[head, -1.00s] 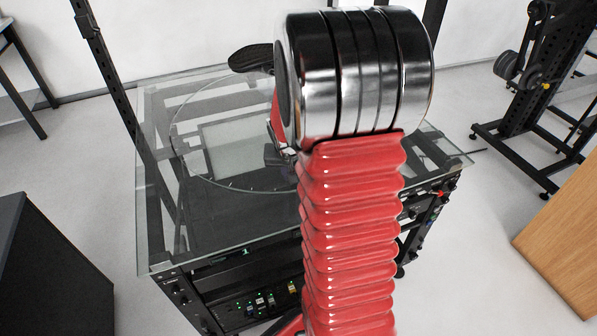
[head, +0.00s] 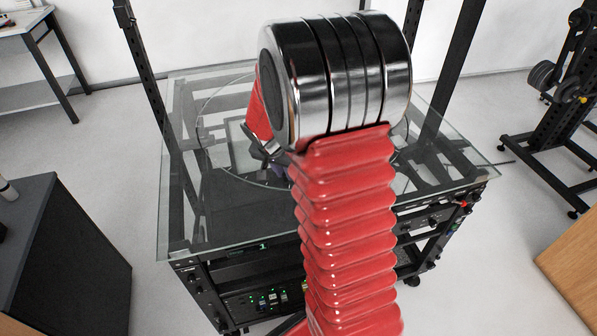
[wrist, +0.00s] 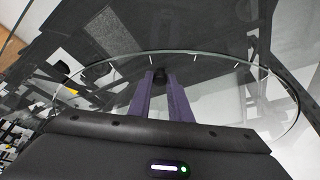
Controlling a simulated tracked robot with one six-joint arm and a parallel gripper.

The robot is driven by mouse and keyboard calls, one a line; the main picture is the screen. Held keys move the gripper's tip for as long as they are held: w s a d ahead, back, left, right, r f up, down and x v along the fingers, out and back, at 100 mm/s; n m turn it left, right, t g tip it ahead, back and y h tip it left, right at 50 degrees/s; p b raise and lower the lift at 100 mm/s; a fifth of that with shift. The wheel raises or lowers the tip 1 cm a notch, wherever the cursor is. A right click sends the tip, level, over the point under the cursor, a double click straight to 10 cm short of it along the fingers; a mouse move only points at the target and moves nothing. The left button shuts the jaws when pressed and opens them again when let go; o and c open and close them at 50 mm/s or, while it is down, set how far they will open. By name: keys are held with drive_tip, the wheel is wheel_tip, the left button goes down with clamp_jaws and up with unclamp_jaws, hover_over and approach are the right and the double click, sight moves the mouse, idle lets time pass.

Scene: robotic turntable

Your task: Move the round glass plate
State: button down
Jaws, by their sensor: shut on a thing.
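The round glass plate (head: 222,118) is clear with a thin rim. It lies on or close above the square glass table top (head: 180,235); I cannot tell whether they touch. My arm hides much of its right side. My gripper (head: 277,165) is at the plate, partly behind my arm's large chrome joint. In the wrist view, the plate's curved rim (wrist: 220,58) arcs across the picture. The purple fingers of my gripper (wrist: 160,80) reach over the plate area, close together, with a small dark piece at their tips. The exact grip point is unclear.
The glass top sits on a black rack (head: 265,280) with lit panels and dark uprights. A dark cabinet (head: 75,240) stands at the left, a weight rack (head: 555,140) at the right, and a wooden surface (head: 575,265) at lower right. Grey floor between them is clear.

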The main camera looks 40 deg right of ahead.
sight(273, 176)
drive_tip(key=shift+m+g, duration=0.3)
drive_tip(key=shift+m, duration=0.4)
drive_tip(key=w+a, duration=0.3)
drive_tip(key=shift+w+a+f, duration=0.1)
drive_tip(key=shift+w, duration=0.2)
drive_tip(key=c, duration=1.6)
unclamp_jaws()
drive_tip(key=shift+c, duration=0.2)
drive_tip(key=shift+r, duration=0.2)
drive_tip(key=shift+a+r, duration=0.15)
drive_tip(key=shift+r, duration=0.1)
drive_tip(key=v, duration=1.3)
drive_tip(key=shift+a+f, duration=0.1)
drive_tip(key=shift+a, duration=0.1)
